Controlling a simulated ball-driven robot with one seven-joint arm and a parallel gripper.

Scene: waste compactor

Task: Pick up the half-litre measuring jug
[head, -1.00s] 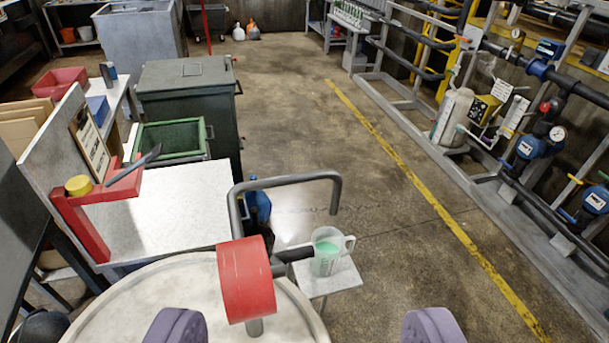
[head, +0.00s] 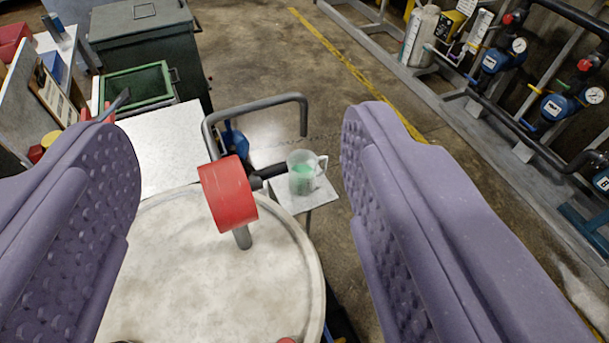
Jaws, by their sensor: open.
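The measuring jug (head: 302,178) is clear, with green liquid inside and a handle on its right side. It stands upright on a small pale stand (head: 288,203) beyond the round pale top. My gripper (head: 243,150) is open, its two purple padded fingers wide apart at the left and right of the picture. The jug shows between the fingers, nearer the right one, farther off and not touched. A dark bar end beside the red roller covers or meets the jug's left side; I cannot tell if they touch.
A red roller (head: 228,200) on a post and a grey bent rail (head: 255,106) stand left of and behind the jug. The round pale top (head: 190,280) fills the near middle. A green bin (head: 137,88) is at the back left. Open floor (head: 270,60) lies beyond.

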